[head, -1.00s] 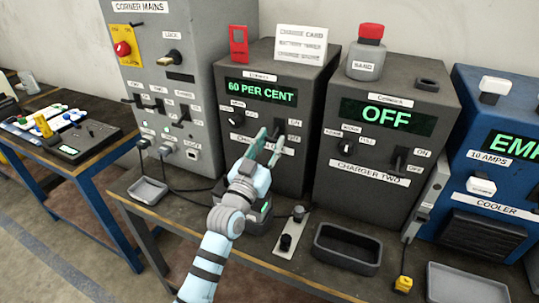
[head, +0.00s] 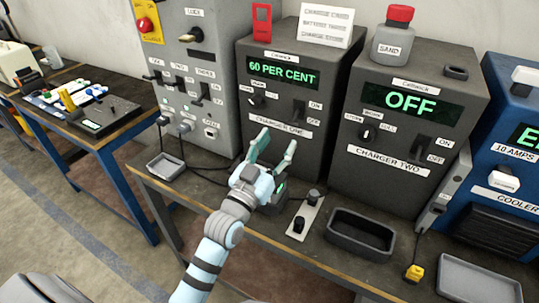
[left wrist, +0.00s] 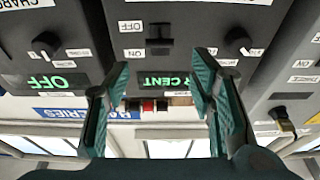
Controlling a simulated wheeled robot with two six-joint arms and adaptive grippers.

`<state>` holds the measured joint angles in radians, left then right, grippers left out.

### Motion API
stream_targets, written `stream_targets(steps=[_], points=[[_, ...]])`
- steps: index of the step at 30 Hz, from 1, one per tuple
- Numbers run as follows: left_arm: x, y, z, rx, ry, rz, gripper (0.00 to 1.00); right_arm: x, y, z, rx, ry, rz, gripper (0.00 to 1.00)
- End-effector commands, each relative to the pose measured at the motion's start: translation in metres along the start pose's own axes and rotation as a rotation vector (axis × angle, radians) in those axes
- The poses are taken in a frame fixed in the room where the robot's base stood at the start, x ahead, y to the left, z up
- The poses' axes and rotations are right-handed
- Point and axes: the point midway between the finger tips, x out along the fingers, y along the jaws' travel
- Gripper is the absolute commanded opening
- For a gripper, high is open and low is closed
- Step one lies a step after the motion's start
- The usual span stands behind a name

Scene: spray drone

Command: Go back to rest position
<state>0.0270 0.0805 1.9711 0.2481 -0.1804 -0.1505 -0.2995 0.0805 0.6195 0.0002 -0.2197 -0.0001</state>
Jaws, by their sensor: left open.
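My left gripper (head: 272,150) is open and empty in front of the lower part of the charger one box (head: 270,180). That box's display reads 60 PER CENT in green. In the left wrist view my left gripper (left wrist: 160,95) shows its two teal fingers wide apart, with the charger one switch (left wrist: 159,42) beyond them; that view is upside down. The gripper's wrist hides part of a dark device on the bench. My right gripper is not in view.
The charger two box (head: 400,180) reads OFF. On the grey bench are a small grey tray (head: 166,166), a black open bin (head: 360,233), a yellow plug (head: 414,273) and a larger grey tray (head: 480,280). A blue cooler box (head: 510,150) stands at right. A blue-framed table (head: 110,140) stands left.

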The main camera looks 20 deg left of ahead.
Motion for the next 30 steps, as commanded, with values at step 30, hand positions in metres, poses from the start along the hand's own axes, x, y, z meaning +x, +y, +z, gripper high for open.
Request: stream_targets(steps=[30], points=[[-0.132,0.005,0.106,0.040,-0.575,0.010,0.50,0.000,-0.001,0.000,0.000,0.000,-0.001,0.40]])
